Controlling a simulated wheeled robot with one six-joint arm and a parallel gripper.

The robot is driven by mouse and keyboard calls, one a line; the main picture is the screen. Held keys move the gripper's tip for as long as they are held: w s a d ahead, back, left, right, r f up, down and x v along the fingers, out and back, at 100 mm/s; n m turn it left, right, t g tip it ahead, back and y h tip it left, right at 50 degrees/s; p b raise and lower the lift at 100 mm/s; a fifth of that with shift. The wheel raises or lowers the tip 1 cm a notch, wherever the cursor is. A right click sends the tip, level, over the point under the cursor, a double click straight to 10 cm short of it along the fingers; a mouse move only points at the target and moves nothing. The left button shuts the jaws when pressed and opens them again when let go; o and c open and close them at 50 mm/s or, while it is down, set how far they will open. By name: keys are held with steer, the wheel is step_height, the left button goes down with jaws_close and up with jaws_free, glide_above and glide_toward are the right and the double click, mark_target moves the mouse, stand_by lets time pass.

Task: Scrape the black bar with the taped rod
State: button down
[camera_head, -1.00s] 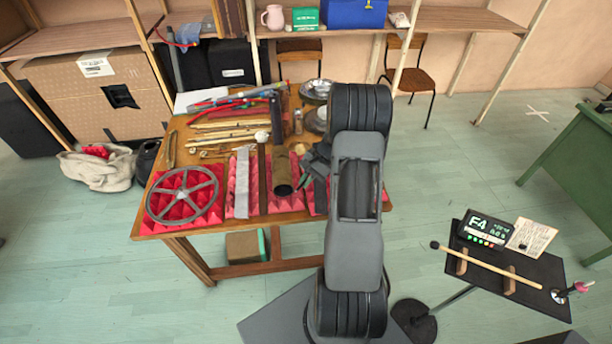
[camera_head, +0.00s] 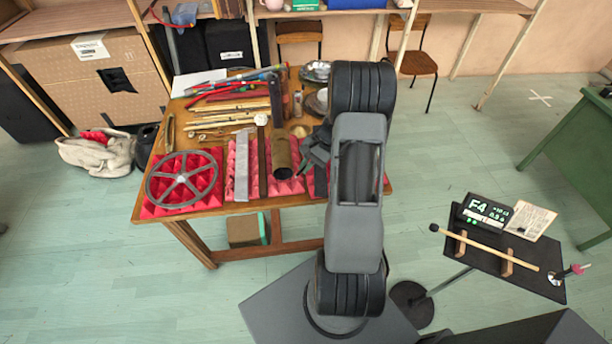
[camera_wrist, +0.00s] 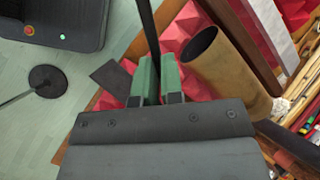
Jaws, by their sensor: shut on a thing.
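My gripper (camera_wrist: 159,80) has green fingers, shut on a thin dark rod (camera_wrist: 148,30) that runs up out of the wrist view. No tape is plain on the visible part. In the head view my gripper (camera_head: 308,160) is above the table's right part, just right of the brown tube, and the rod is hidden there. A dark bar (camera_head: 321,181), likely the black bar, lies on red foam right of the tube, partly behind my arm. In the wrist view a flat dark piece (camera_wrist: 111,77) left of the fingers may be its end. Contact between rod and bar cannot be told.
The brown tube (camera_head: 282,160), a grey bar (camera_head: 242,165) and a spoked wheel (camera_head: 183,178) lie on the foam. Sticks and metal lids crowd the table's back. A stand with a small display (camera_head: 487,212) and a mallet (camera_head: 485,248) is at the right, with floor between.

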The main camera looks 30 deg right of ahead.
steer(key=w+d, duration=0.2)
steer(key=w, duration=0.1)
steer(key=s+a, duration=0.5)
steer(key=s, duration=0.3)
steer(key=shift+a+f, duration=0.15)
stand_by(0.3)
step_height(320, 180, up, 6)
steer(key=p, duration=0.4)
steer(key=shift+w, duration=0.1)
